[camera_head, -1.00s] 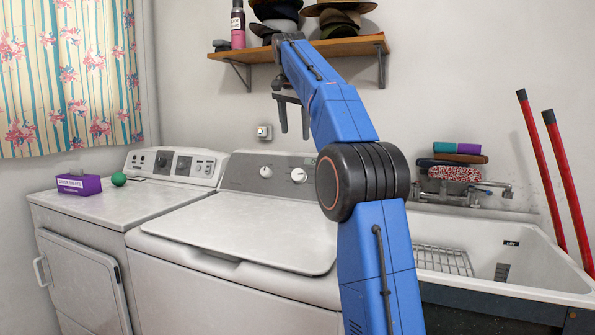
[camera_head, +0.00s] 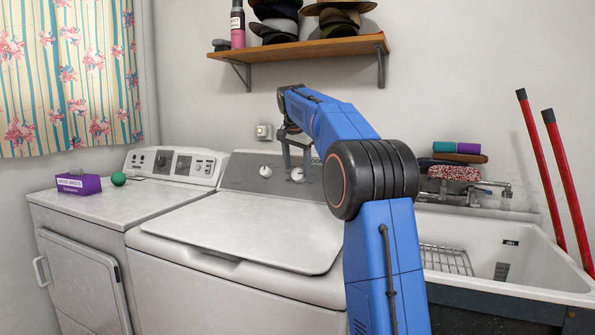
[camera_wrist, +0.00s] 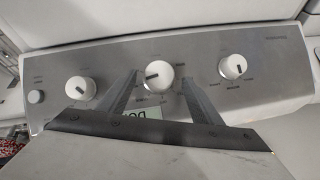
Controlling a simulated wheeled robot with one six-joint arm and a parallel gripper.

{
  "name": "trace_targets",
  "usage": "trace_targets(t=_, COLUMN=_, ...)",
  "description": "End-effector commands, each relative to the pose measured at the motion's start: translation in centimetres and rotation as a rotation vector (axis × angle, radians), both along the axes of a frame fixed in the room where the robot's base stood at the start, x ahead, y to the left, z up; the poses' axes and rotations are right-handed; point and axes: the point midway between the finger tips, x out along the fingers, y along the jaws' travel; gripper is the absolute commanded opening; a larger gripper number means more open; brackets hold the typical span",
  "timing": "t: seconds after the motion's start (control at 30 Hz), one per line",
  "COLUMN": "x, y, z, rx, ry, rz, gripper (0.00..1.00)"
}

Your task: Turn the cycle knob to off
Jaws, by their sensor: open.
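The washer's grey control panel (camera_head: 240,178) carries white round knobs. One knob (camera_head: 265,171) is clear on the left, and another knob (camera_head: 298,174) shows between my fingers. In the wrist view I see the left knob (camera_wrist: 80,89), the middle knob (camera_wrist: 158,75) and the right knob (camera_wrist: 232,67), each with a dark pointer mark. The labels are too small to read, so I cannot tell which is the cycle knob. My gripper (camera_head: 296,166) is open in front of the panel. In the wrist view its fingers (camera_wrist: 158,82) point toward either side of the middle knob; contact is not visible.
A small round button (camera_wrist: 36,97) and a partly covered display (camera_wrist: 141,113) are on the panel. The washer lid (camera_head: 235,230) is closed and bare. A wall shelf (camera_head: 300,49) with hats is above my arm. A dryer (camera_head: 80,250) stands left, a sink tub (camera_head: 520,275) right.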

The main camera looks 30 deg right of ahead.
Motion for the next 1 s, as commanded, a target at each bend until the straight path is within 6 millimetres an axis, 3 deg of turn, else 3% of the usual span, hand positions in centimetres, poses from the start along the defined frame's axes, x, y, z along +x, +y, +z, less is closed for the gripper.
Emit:
trace_targets(t=0.2, x=0.5, y=-0.4, z=-1.5, rx=0.000, ry=0.000, rz=0.000, gripper=0.59)
trace_targets(t=0.5, x=0.6, y=-0.5, z=-1.7, rx=0.000, ry=0.000, rz=0.000, gripper=0.59)
trace_targets(t=0.53, x=0.6, y=-0.5, z=-1.7, rx=0.000, ry=0.000, rz=0.000, gripper=0.57)
trace_targets(t=0.7, x=0.6, y=-0.5, z=-1.7, rx=0.000, ry=0.000, rz=0.000, gripper=0.18)
trace_targets(t=1.0, x=0.7, y=-0.5, z=-1.6, rx=-0.013, ry=0.015, rz=0.012, gripper=0.18)
